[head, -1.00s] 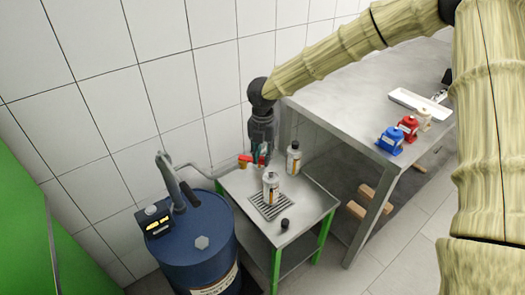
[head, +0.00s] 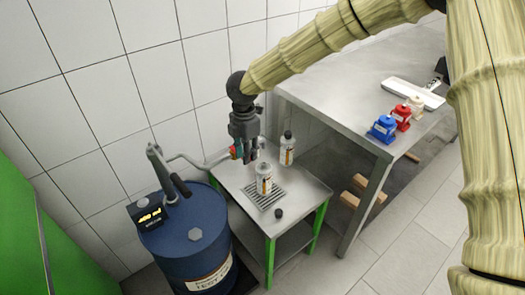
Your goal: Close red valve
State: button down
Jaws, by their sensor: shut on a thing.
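The red valve (head: 234,152) shows as a small red patch at the end of a grey pipe, above the back left of the small steel table. My gripper (head: 245,158) points down right beside it, with its fingers shut on the valve's handle. The fingers hide most of the valve, so its exact turn cannot be told. A grey-white bottle (head: 264,179) with an open-looking top stands upright on the drain grate (head: 265,197), just below and right of my gripper, apart from it.
A second bottle with a black cap (head: 287,149) stands behind on the small table (head: 235,179). A loose black cap (head: 278,213) lies near its front. A blue drum (head: 190,253) with a hand pump (head: 163,174) and lit display (head: 150,215) stands left. Blue, red and white containers stand on the larger bench (head: 330,105).

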jog(key=shift+a, duration=0.15)
dwell(0.4)
jog(key=c, duration=1.3)
grip_release()
jog(key=shift+o, duration=0.2)
jog(key=shift+r, duration=0.1)
notch_tip(320, 180, up, 12)
